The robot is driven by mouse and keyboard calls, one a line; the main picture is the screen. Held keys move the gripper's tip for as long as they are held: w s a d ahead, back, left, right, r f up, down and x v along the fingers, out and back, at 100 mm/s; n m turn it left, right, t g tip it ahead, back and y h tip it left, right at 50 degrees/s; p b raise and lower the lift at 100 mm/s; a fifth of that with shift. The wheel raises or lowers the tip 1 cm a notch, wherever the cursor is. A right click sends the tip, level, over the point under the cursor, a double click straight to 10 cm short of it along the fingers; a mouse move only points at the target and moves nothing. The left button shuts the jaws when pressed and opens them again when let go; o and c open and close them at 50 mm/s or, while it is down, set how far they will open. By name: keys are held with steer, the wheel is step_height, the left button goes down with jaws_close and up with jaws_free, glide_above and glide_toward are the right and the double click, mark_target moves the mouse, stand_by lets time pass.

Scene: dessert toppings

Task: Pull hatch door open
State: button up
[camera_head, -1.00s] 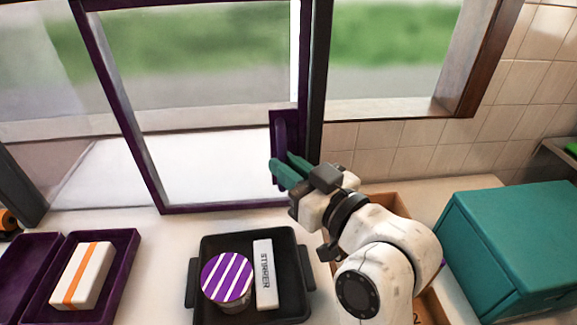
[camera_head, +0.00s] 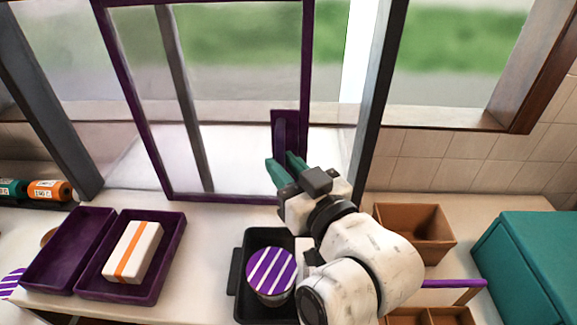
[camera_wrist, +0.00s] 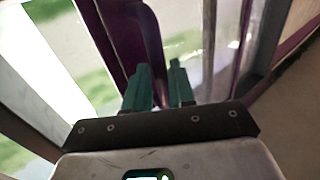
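The hatch door is a clear pane in a purple frame (camera_head: 307,60). In the head view it stands left of a dark upright post (camera_head: 372,110), with an open gap between them. Its purple handle (camera_head: 280,135) is an upright bar on a plate at the door's lower right edge. My gripper (camera_head: 280,161) is at the lower part of this handle, its two teal fingers slightly parted. The fingertips' exact contact is partly hidden.
Below the door lie an open purple box (camera_head: 85,284) with a white-and-orange block (camera_head: 133,252) and a black tray (camera_head: 240,270) with a purple striped cup (camera_head: 271,271). A brown box (camera_head: 448,238) and a teal cabinet (camera_head: 540,265) stand to the right.

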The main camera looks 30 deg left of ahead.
steer(key=o, duration=0.3)
steer(key=b+v, duration=0.3)
steer(key=v, duration=0.8)
